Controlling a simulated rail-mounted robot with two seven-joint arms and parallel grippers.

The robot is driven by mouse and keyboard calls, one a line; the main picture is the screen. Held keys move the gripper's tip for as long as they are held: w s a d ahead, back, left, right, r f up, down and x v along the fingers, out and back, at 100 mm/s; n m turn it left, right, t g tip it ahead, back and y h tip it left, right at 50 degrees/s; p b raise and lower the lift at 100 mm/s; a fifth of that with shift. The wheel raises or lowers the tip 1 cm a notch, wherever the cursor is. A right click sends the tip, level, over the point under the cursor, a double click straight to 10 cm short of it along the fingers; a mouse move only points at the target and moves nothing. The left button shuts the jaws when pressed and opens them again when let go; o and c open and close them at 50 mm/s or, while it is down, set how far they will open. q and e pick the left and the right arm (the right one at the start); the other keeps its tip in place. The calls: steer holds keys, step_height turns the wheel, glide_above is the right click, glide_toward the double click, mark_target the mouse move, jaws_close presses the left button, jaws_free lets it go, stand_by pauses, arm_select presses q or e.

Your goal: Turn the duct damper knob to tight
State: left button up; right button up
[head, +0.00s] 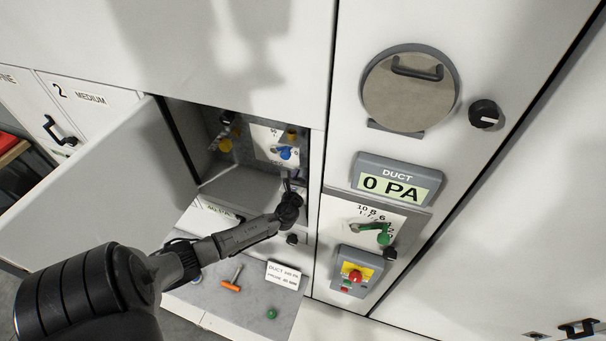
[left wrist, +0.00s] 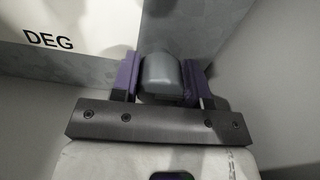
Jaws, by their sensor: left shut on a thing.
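My left gripper (head: 294,182) reaches into the open compartment at its right side. In the left wrist view its purple fingers (left wrist: 164,78) are shut on a rounded grey knob (left wrist: 161,73), one finger on each side. A white plate (left wrist: 55,32) with the letters "DEG" is beside the knob. No label names this knob as the damper, and its pointer position cannot be read. On the right panel, the duct display (head: 396,184) reads 0 PA. Below it is a scale plate (head: 352,219) with a green pointer (head: 373,229). My right gripper is not in view.
The compartment's door (head: 105,190) stands open to the left. Above the display are a round hatch (head: 405,95) and a black knob (head: 485,113). A red button on a yellow plate (head: 354,274) is below. A screwdriver (head: 232,283) and sign (head: 284,275) are on the lower shelf.

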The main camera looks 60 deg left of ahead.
arm_select(q)
steer(key=shift+m, duration=0.5)
steer(key=o, duration=0.9)
steer(key=v, duration=1.4)
steer(key=shift+a, duration=0.1)
